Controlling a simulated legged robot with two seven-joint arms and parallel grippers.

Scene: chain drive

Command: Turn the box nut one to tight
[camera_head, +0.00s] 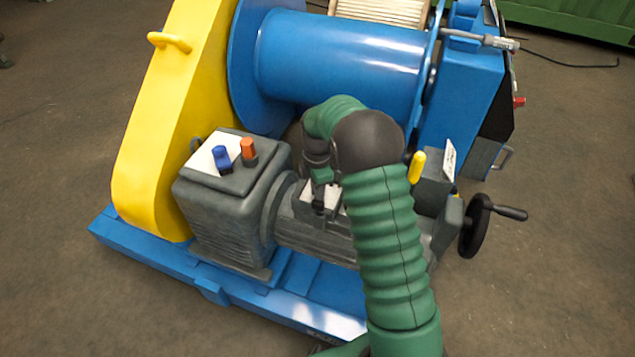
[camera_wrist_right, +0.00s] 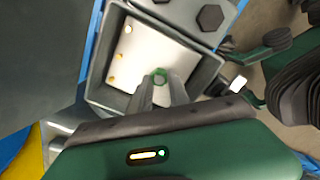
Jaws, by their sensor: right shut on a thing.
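My right gripper (camera_head: 321,205) reaches down to the small open terminal box (camera_head: 306,213) on top of the grey motor. In the right wrist view the fingers (camera_wrist_right: 162,84) point into the box (camera_wrist_right: 94,85), close together over its pale floor. They are shut on box nut one, which the fingertips mostly hide; a small green end shows there. A few small brass-coloured nuts (camera_wrist_right: 113,54) sit on the floor to the left, apart from the fingers. My left gripper is not in view.
A blue knob (camera_head: 221,157) and an orange knob (camera_head: 248,150) stand on the grey housing left of the motor. A black handwheel (camera_head: 477,226) is at the right. The yellow guard (camera_head: 160,130) and blue drum (camera_head: 335,65) rise behind.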

